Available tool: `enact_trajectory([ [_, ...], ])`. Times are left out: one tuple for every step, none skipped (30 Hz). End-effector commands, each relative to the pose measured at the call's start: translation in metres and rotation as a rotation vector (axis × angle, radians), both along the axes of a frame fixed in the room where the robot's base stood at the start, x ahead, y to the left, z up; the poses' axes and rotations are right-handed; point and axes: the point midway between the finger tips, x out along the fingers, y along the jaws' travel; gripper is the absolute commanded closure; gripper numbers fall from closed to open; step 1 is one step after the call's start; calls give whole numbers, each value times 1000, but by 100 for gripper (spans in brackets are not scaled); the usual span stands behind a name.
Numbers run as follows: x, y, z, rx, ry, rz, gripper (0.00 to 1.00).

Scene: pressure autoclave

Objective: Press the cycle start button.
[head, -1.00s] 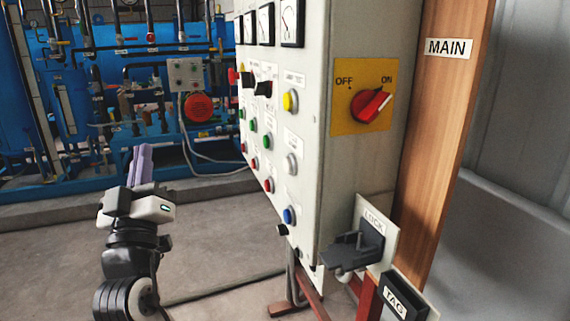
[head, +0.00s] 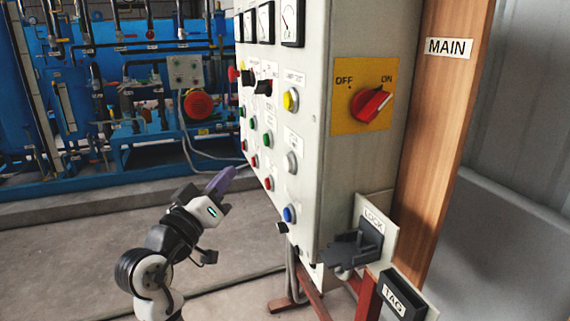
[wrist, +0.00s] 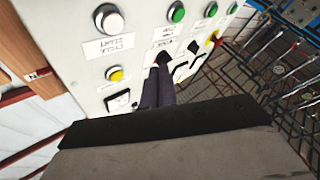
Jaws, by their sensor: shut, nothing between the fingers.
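The control panel (head: 310,150) carries several buttons on its left-facing side. Green buttons (head: 267,140) sit in a row above red buttons (head: 269,184); the nearest column has yellow (head: 290,99), white (head: 291,162) and blue (head: 289,215) buttons. Their labels are too small to read, so I cannot tell which is cycle start. My gripper (head: 224,177), with purple fingers, is shut and empty, left of the panel's lower part. In the wrist view my fingers (wrist: 158,93) point at the panel and overlap the area near a black knob (wrist: 163,58). A green button (wrist: 177,12) shows beyond them.
A red rotary switch (head: 370,104) is on the panel's front face. A lock bracket (head: 355,250) and tag holder (head: 402,297) jut out below right. A wooden post (head: 442,120) stands at right. Blue machinery (head: 80,120) fills the back left. Open floor lies left of the panel.

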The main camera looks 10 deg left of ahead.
Motion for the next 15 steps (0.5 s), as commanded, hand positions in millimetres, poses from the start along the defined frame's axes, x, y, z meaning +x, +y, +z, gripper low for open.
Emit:
enact_trajectory([
  [3,-5,0,0,1,-3,100],
  [5,-8,1,0,0,-4,100],
  [7,-12,1,1,1,-4,100],
  [10,-15,1,1,1,-4,100],
  [12,-19,1,1,0,-3,100],
  [15,-24,1,1,0,-4,100],
  [18,-28,1,1,1,-4,100],
  [20,-31,1,1,1,-4,100],
  [24,-36,1,0,0,-4,100],
  [26,-40,1,0,0,-4,100],
  [28,-43,1,0,1,-4,100],
  [31,-47,1,0,1,-3,100],
  [33,-50,1,0,0,-2,100],
  [35,-53,1,0,0,-3,100],
  [38,-56,1,0,0,-3,100],
])
